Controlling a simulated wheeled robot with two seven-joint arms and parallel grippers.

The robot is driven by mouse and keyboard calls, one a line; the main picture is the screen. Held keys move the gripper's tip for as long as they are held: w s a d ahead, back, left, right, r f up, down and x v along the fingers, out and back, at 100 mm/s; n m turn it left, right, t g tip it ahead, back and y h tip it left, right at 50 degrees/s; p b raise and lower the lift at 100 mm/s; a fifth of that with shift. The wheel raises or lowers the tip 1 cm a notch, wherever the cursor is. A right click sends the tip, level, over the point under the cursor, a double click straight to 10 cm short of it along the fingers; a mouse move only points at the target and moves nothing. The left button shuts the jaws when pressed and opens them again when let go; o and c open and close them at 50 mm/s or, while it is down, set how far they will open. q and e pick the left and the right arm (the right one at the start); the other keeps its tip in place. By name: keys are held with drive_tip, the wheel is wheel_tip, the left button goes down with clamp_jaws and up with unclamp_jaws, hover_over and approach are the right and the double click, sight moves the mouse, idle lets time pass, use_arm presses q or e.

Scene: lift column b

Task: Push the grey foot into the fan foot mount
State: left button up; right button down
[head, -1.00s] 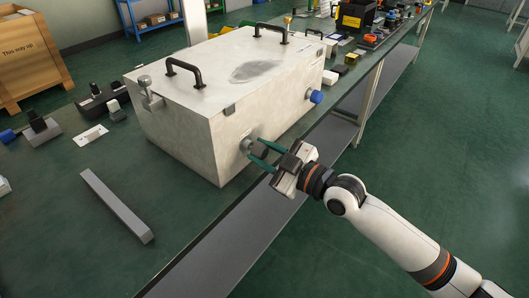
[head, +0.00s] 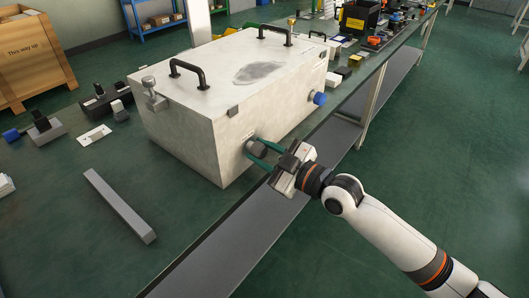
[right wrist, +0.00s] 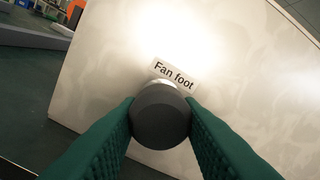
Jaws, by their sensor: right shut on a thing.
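The grey foot (right wrist: 160,116) is a dark round cap in the right wrist view. My right gripper (head: 260,150) is shut on it, with a green finger on each side. The foot is at the front side of the white box, against a pale round fitting, the fan foot mount (right wrist: 163,88), just below a "Fan foot" label (right wrist: 175,74). In the head view the foot (head: 256,147) sits at the box's lower right side. I cannot tell how deep it sits in the mount. My left gripper is not in view.
The white box (head: 185,135) has two black handles and a blue knob (head: 319,98) farther along the same side. A grey bar (head: 119,206) lies on the green bench. Several small parts stand left of the box. A lower shelf (head: 235,245) runs along the bench.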

drive_tip(key=shift+a, duration=0.1)
drive_tip(key=c, duration=0.9)
unclamp_jaws()
drive_tip(key=shift+w, duration=0.1)
drive_tip(key=shift+c, duration=0.2)
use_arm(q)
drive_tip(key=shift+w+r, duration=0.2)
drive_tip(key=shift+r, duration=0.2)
use_arm(e)
drive_tip(key=v, duration=1.2)
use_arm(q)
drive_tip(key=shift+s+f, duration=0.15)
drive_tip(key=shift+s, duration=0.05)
